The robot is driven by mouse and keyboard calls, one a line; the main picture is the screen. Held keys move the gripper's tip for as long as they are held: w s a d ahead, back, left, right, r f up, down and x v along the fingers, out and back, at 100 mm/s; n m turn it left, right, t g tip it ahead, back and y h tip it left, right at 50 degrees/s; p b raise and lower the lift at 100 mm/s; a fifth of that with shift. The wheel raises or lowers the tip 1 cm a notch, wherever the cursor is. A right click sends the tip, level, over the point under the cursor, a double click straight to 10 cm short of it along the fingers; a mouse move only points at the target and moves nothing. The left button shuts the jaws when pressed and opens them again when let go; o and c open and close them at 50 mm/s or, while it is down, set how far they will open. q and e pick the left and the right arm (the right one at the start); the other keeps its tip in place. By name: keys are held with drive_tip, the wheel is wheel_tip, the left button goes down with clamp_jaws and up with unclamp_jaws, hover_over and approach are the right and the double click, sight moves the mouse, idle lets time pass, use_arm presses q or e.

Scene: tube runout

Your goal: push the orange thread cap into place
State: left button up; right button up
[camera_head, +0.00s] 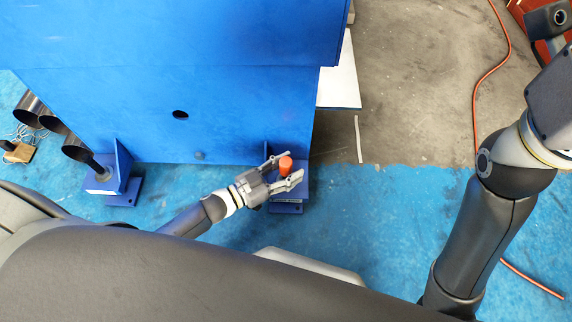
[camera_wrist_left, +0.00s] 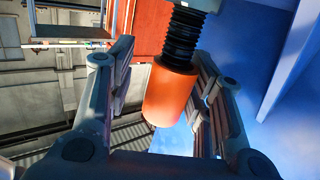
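The orange thread cap (camera_head: 286,164) is a small cylinder near the lower right corner of the large blue structure. In the left wrist view the cap (camera_wrist_left: 168,97) sits at the end of a black threaded stem (camera_wrist_left: 184,38), with several threads exposed above it. My left gripper (camera_head: 290,166) is open, with one finger on each side of the cap. In the left wrist view the right finger looks very close to the cap; contact cannot be told. A gap shows beside the left finger (camera_wrist_left: 122,65). My right arm shows at the right, but its gripper is not visible.
The blue structure (camera_head: 110,105) stands behind the cap, with a blue bracket foot (camera_head: 287,208) below my gripper. Dark tubes (camera_head: 78,150) lie at the left. An orange cable (camera_head: 476,100) runs along the floor at the right. Floor between gripper and right arm (camera_head: 390,220) is clear.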

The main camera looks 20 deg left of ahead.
use_arm(q)
drive_tip(key=shift+o, duration=1.3)
drive_tip(key=shift+s+d+f, duration=0.2)
drive_tip(key=shift+s+d, duration=0.05)
drive_tip(key=shift+r, duration=0.1)
drive_tip(key=shift+w+a+r, duration=0.1)
drive_tip(key=shift+w+a, duration=0.05)
drive_tip(key=v, duration=1.2)
drive_tip(key=shift+a, duration=0.1)
